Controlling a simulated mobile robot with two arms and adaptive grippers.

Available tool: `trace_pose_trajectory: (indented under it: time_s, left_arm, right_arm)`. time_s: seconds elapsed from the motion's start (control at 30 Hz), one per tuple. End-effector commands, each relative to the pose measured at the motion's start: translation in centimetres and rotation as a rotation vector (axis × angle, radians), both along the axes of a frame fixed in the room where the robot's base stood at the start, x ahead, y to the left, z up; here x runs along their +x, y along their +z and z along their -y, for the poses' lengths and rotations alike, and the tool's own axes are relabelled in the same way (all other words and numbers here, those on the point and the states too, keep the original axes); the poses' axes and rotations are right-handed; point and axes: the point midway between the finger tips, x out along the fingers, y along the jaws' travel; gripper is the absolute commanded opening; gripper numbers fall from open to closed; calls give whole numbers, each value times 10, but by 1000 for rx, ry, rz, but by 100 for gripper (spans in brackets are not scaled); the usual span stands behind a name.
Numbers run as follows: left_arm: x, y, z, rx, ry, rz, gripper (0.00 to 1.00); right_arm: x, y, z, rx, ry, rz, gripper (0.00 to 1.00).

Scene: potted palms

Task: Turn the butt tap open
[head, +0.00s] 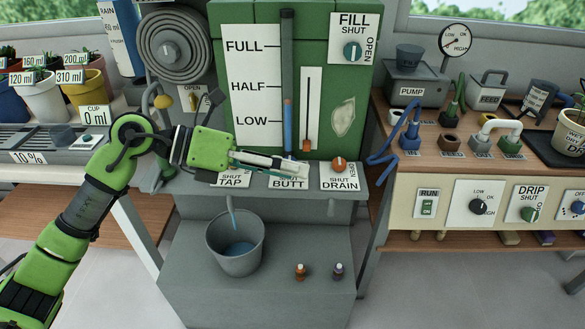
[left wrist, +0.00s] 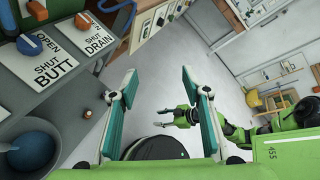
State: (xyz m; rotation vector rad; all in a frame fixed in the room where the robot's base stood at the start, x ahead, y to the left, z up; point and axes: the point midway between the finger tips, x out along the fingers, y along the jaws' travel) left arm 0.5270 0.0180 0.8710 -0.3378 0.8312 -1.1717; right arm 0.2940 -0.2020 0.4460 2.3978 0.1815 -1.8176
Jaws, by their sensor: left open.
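The butt tap's blue knob (left wrist: 33,44) shows at the upper left of the left wrist view, beside its plate (left wrist: 58,72) lettered OPEN, SHUT and BUTT. I cannot tell its exact setting. In the head view my left gripper (head: 298,170) covers the knob, and only the lower part of the butt plate (head: 288,184) shows. The left gripper is open and empty; its two fingers also show in the left wrist view (left wrist: 159,76), with the knob outside them to the left.
The orange drain knob (head: 339,164) sits just right of the left gripper. A grey bucket (head: 236,262) with water stands below, under a thin blue stream. The green gauge panel (head: 232,22) rises behind.

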Motion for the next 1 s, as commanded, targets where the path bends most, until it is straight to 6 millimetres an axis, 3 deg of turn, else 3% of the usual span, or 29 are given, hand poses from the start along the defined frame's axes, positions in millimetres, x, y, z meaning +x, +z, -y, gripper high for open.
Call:
trace_pose_trajectory:
  time_s: [0.2, 0.67, 0.87, 1.0]
  left_arm:
    - [-3, 11, 13, -116, 9, -28, 44]
    - [-4, 16, 19, -181, 17, -47, 44]
    - [4, 50, 30, -573, 126, -190, 44]
    - [35, 63, 1, -932, 328, -372, 44]
  right_arm:
    - [0, 0, 0, 0, 0, 0, 40]
    - [0, -1, 0, 0, 0, -1, 40]
    - [0, -6, 0, -1, 0, -3, 40]
    - [0, -10, 0, 0, 0, -5, 40]
